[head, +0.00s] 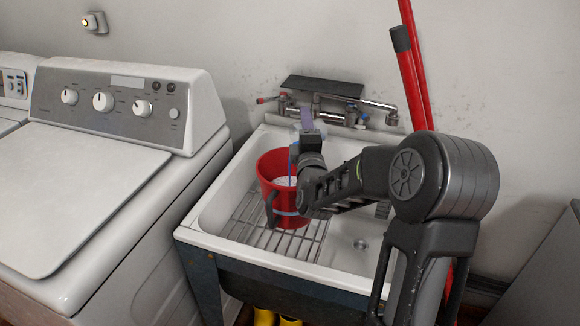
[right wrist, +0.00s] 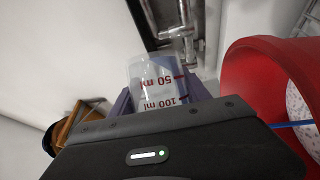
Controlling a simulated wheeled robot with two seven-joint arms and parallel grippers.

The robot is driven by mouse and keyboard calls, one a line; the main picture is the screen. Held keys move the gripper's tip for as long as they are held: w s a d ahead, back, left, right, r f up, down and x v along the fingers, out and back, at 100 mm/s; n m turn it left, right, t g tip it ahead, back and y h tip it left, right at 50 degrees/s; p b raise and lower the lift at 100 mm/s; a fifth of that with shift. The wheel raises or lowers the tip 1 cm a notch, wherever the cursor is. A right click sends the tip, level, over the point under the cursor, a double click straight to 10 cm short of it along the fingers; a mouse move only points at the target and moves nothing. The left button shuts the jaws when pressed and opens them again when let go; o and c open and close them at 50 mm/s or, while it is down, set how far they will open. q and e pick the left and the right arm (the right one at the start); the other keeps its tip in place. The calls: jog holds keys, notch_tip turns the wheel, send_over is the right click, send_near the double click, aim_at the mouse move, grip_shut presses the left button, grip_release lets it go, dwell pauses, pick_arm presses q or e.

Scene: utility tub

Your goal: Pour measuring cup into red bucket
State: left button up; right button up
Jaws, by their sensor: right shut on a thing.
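The red bucket (head: 266,172) stands on the wire rack in the utility tub. Its wall also shows at the right of the right wrist view (right wrist: 247,78), with a pale speckled surface inside. My right gripper (head: 306,122) is above the bucket's back right rim. In the right wrist view its purple fingers are shut on the clear measuring cup (right wrist: 153,80), with red marks of 50 ml and 100 ml. The cup is beside the bucket in that view. Its exact tilt and contents are unclear. A thin blue line shows by the bucket. My left gripper is not in view.
The white tub (head: 216,212) holds a wire rack (head: 298,247). A wall faucet (head: 378,105) is close behind the gripper. A white washing machine (head: 75,185) stands at the left. Red poles (head: 408,75) lean on the wall at the right.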

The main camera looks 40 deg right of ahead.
jog(key=shift+r, duration=0.1)
jog(key=d+m+p, duration=0.1)
jog(key=p, duration=0.1)
jog(key=d+r+m+g+p, duration=0.1)
jog(key=m+p, duration=0.1)
jog(key=p, duration=0.1)
jog(key=shift+s, duration=0.2)
jog(key=shift+d+f+m+g+y, duration=0.45)
jog(key=shift+f+m, duration=0.25)
jog(key=shift+m, duration=0.1)
jog(key=shift+s+f+b, duration=0.1)
jog(key=shift+s+b, duration=0.1)
jog(key=shift+b, duration=0.2)
jog(key=shift+w+a+f, duration=0.1)
jog(key=shift+w, duration=0.1)
jog(key=shift+s, duration=0.1)
